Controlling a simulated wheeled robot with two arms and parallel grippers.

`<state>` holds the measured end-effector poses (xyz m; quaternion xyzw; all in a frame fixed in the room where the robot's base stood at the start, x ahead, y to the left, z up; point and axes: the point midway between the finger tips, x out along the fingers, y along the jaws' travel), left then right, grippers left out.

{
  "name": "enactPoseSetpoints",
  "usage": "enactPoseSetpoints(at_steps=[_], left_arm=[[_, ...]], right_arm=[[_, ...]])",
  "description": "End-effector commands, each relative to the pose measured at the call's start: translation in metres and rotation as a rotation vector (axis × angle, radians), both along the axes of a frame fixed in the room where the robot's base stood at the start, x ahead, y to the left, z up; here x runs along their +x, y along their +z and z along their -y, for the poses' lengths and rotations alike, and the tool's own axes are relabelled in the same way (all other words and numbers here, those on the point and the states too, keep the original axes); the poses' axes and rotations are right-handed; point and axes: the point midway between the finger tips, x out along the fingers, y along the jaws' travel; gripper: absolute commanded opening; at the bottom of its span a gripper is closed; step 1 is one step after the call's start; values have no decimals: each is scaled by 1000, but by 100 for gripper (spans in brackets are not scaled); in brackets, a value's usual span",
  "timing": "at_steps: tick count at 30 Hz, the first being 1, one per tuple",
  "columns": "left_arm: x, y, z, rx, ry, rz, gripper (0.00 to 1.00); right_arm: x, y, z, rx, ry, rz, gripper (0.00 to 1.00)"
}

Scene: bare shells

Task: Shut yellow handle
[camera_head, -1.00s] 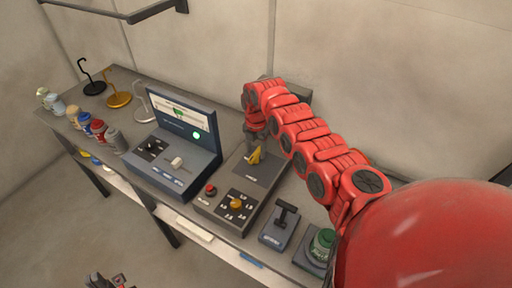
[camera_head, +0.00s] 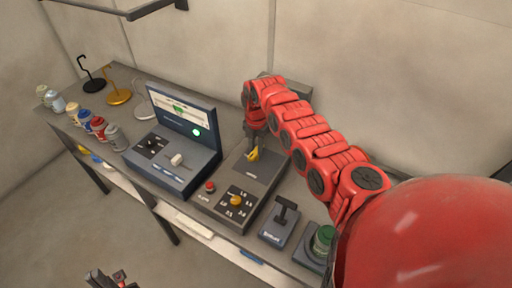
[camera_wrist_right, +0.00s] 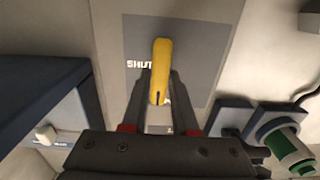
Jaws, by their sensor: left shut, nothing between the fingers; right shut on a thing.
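The yellow handle (camera_head: 253,155) stands on the dark plate of a grey control box (camera_head: 262,169). In the right wrist view the handle (camera_wrist_right: 160,65) is a long rounded bar, roughly upright in the picture. The word SHUT is printed just left of it; any other label is hidden by my gripper. My right gripper (camera_wrist_right: 161,93) is shut on the lower part of the handle, one finger on each side. In the head view my right gripper (camera_head: 252,146) reaches down onto it. My left gripper (camera_head: 110,281) is shut and empty over the floor at the bottom left.
The box also carries a red button (camera_head: 210,187) and a yellow dial (camera_head: 236,201). A screen console (camera_head: 178,150) stands left of it. A black lever unit (camera_head: 281,221) and a green knob (camera_head: 323,239) are to the right. Bottles and hooked stands fill the far left.

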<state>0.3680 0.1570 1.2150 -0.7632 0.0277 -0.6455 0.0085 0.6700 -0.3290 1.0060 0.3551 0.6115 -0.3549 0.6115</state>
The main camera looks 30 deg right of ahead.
Motion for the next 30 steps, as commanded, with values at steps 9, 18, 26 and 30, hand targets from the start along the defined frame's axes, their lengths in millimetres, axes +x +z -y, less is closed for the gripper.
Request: enactPoseSetpoints(at_steps=[9, 18, 26, 30], left_arm=[[0, -9, 0, 0, 0, 0, 0], [0, -23, 0, 0, 0, 0, 0], [0, -38, 0, 0, 0, 0, 0], [0, -49, 0, 0, 0, 0, 0]], right_arm=[[0, -2, 1, -2, -147, 1, 0], [0, -2, 1, -2, -418, 1, 0], [1, -3, 0, -1, -664, 3, 0], [0, -4, 0, 0, -798, 2, 0]])
